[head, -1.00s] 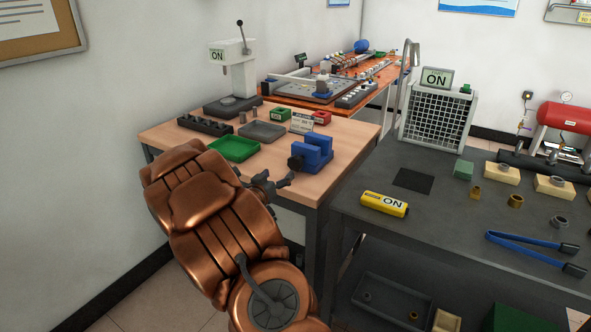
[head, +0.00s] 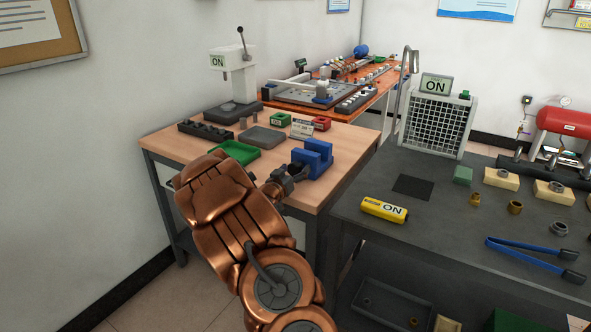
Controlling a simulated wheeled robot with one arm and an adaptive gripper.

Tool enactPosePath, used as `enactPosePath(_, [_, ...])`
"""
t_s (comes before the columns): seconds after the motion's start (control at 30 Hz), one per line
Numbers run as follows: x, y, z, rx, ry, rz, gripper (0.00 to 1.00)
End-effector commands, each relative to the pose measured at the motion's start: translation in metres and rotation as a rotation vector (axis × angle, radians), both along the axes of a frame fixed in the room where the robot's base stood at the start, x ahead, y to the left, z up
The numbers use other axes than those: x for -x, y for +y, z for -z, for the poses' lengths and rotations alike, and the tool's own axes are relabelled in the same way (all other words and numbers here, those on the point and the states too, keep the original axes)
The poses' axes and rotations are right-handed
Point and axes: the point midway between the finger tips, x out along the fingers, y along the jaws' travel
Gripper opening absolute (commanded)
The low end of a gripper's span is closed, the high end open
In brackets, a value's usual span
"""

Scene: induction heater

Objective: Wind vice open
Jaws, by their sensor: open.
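The blue vice (head: 314,156) stands on the wooden bench near its front edge. Its two upright jaws show with a gap between them. My gripper (head: 296,171) is at the vice's near left end, close to or touching it. The gripper hides the front end of the vice, where its screw or handle would show. The fingers are small and dark here, and I cannot tell whether they are around any part of the vice. The gripper is open.
A green tray (head: 233,153) and a grey tray (head: 262,138) lie left of the vice. Behind are a green block, a red block (head: 321,123) and a white press (head: 232,75).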

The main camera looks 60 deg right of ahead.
Motion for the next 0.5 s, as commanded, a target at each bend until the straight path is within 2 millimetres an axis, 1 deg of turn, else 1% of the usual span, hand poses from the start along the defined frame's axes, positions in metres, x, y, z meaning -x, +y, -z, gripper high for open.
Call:
enactPosePath(0.1, [-0.0002, -0.0031, 0.0004, 0.000, 0.000, 0.000, 0.78])
enactPosePath(0.37, [-0.0003, -0.0035, 0.0009, -0.001, 0.001, 0.000, 0.78])
enactPosePath(0.5, [-0.0003, -0.0034, 0.0009, -0.001, 0.001, 0.000, 0.65])
